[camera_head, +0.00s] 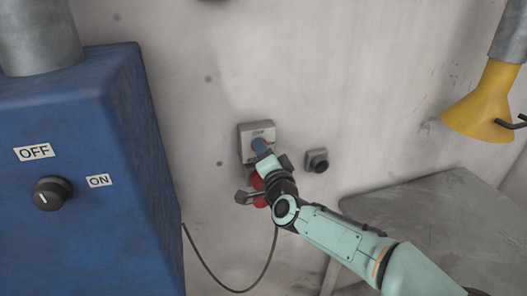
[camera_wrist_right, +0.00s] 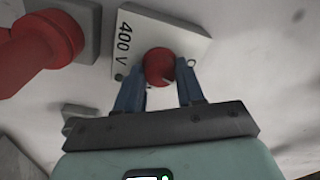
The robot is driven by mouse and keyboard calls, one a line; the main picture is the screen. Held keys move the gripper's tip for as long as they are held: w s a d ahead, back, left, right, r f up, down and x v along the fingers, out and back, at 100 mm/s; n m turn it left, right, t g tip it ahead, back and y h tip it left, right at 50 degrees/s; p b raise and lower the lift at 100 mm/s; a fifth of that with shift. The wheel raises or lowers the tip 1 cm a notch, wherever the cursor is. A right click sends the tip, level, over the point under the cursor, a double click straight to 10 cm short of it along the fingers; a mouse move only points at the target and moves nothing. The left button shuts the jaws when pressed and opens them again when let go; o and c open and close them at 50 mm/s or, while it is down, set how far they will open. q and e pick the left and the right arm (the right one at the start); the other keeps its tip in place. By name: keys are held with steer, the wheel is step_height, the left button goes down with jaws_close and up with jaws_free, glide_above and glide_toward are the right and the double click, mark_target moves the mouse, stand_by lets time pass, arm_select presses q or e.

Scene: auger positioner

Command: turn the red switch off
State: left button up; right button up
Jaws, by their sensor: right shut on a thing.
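The red switch (camera_wrist_right: 158,66) is a round red knob on a pale wall box (camera_wrist_right: 186,38) marked "400 V" in the right wrist view. The box also shows on the wall in the head view (camera_head: 248,131), where my gripper hides the knob. My right gripper (camera_wrist_right: 160,80) has its two blue fingers on either side of the knob and is shut on it. In the head view my right gripper (camera_head: 261,147) reaches the box from the lower right. My left gripper is not in view.
A red plug (camera_wrist_right: 42,38) sits close beside the box, with a black cable (camera_head: 232,290) hanging below. A small grey wall fitting (camera_head: 317,160) is to the right. A blue cabinet (camera_head: 100,110) with an OFF/ON knob (camera_head: 52,193) stands left. A yellow funnel (camera_head: 482,105) hangs upper right.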

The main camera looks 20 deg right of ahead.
steer(key=shift+r+n, duration=0.25)
steer(key=shift+n, duration=1.45)
steer(key=o, duration=1)
steer(key=shift+f, duration=0.15)
steer(key=s+b, duration=0.1)
steer(key=s, duration=1.2)
steer(key=shift+s+d+f+b, duration=0.15)
steer(key=shift+f+b, duration=0.15)
